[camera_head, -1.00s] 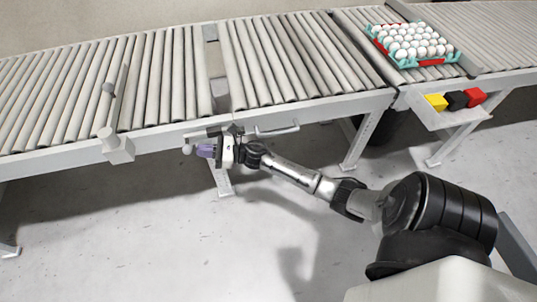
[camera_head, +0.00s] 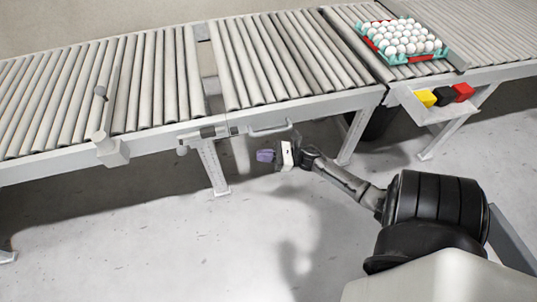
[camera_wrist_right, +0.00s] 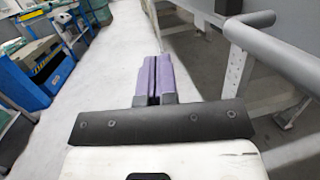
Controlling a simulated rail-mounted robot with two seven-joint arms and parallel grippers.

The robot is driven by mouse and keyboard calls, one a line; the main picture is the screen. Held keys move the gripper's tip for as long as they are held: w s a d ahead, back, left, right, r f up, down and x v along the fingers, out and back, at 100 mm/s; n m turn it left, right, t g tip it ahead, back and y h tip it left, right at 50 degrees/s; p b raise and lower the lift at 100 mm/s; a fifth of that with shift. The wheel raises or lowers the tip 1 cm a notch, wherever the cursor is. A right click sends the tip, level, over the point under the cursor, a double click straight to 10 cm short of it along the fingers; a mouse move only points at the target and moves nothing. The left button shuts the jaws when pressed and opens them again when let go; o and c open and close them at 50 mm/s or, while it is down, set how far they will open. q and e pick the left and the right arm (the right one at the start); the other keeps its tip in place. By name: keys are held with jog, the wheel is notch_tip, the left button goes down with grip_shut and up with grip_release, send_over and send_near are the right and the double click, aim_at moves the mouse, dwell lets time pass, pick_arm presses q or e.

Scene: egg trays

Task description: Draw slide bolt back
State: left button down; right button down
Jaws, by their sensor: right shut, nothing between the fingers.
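The slide bolt (camera_head: 208,132) is a dark grey bar with a pale knob (camera_head: 182,150) at its left end. It is mounted on the front rail of the conveyor, below the gap between two roller sections. My right gripper (camera_head: 265,156) has purple fingers and is in front of and below the rail, to the right of the bolt and apart from it. In the right wrist view its fingers (camera_wrist_right: 154,78) are pressed together with nothing between them. My left gripper is not in view.
A pale loop handle (camera_head: 270,130) sits on the rail right of the bolt. An egg tray (camera_head: 402,60) stands on the right rollers. Yellow (camera_head: 426,98), black (camera_head: 443,94) and red (camera_head: 463,91) blocks sit on a side shelf.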

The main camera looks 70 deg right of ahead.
jog(key=shift+v, duration=0.85)
jog(key=w+a+r+m+g+h+p, duration=0.15)
jog(key=a+r+m+h+p, duration=0.35)
jog(key=m, duration=0.8)
jog(key=a+m+g+h+p, duration=0.25)
jog(key=m+h, duration=0.45)
jog(key=m, duration=0.6)
jog(key=s+a+r+m+g+y+p, duration=0.25)
jog(key=s+a+m+g, duration=0.25)
jog(key=s+a+m, duration=0.3)
jog(key=s+a+r+m+g+y+p, duration=0.1)
jog(key=s+a+r+m+g+p, duration=0.4)
jog(key=s+a, duration=0.35)
notch_tip(320, 180, up, 36)
jog(key=w+p, duration=0.1)
jog(key=p, duration=3.5)
jog(key=shift+a+m+h, duration=0.25)
jog(key=shift+m+h, duration=0.05)
jog(key=shift+h, duration=0.05)
